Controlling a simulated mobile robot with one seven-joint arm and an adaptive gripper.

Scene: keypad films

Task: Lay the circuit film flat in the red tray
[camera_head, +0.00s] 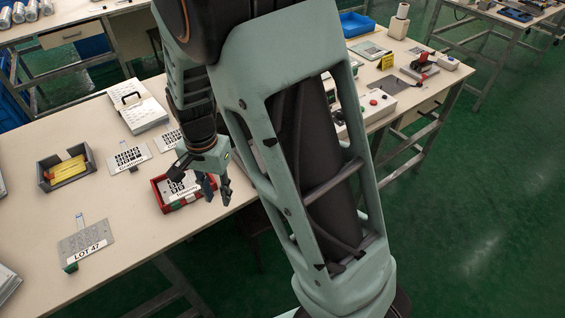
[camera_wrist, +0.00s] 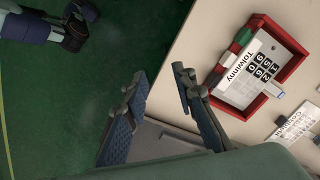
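A pale circuit film with a dark keypad and the label "Tolwinny" (camera_wrist: 258,68) lies inside the red tray (camera_wrist: 302,56). It looks flat there; a small white and blue tab at its right end reaches the tray wall, and I cannot tell whether it rests on the rim. In the head view the tray (camera_head: 159,199) is near the front edge of the table, with the film (camera_head: 178,187) partly hidden by my arm. My gripper (camera_wrist: 160,86) is open and empty, beside the tray and apart from the film. It also shows in the head view (camera_head: 217,193), right of the tray.
Two similar films, one labelled (camera_head: 128,158), lie behind the tray. A grey bin with yellow pieces (camera_head: 45,183) and a "LOT 47" plate (camera_head: 86,240) stand to the left. A white binder (camera_head: 138,105) is at the back. Bare table lies between plate and tray.

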